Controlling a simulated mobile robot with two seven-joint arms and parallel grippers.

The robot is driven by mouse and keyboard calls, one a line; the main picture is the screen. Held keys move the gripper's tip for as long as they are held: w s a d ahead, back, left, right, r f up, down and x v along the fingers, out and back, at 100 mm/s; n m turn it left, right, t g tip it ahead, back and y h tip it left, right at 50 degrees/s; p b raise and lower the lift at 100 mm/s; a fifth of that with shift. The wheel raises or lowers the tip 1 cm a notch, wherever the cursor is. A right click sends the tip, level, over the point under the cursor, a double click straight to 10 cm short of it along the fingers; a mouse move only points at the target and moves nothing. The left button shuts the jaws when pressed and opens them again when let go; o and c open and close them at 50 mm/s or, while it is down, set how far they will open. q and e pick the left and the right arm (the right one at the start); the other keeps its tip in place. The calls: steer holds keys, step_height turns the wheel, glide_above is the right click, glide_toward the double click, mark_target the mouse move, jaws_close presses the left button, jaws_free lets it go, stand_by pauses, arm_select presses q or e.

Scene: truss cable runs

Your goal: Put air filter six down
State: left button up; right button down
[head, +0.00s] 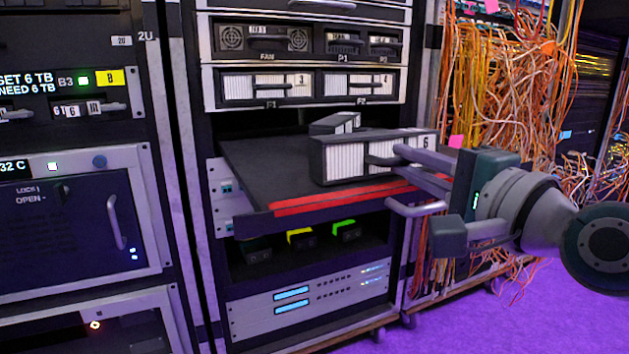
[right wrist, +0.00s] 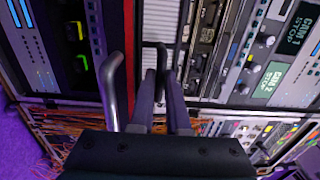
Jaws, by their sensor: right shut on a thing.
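Air filter six (head: 345,163) is a dark box with a white pleated front and a "6" label at its right end. It is over the pull-out shelf (head: 265,175), near the red front strip (head: 345,197); I cannot tell whether it touches the shelf. My right gripper (head: 388,157) comes in from the right and is shut on the filter's front handle. In the right wrist view, the fingers (right wrist: 160,85) reach to the dark handle, with a strip of white pleats beside it. My left gripper is out of view.
Another dark box (head: 334,123) stands on the shelf behind the filter. Filters three and four sit in bays (head: 305,86) above. A grey bar handle (head: 417,208) juts out below my fingers. Loose orange cables (head: 505,90) hang at the right. The shelf's left part is clear.

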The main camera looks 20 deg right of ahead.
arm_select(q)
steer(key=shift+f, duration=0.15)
arm_select(e)
steer(key=shift+f, duration=0.15)
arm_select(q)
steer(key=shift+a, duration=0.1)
arm_select(e)
steer(key=c, duration=1.2)
jaws_free()
steer(key=shift+o, duration=0.2)
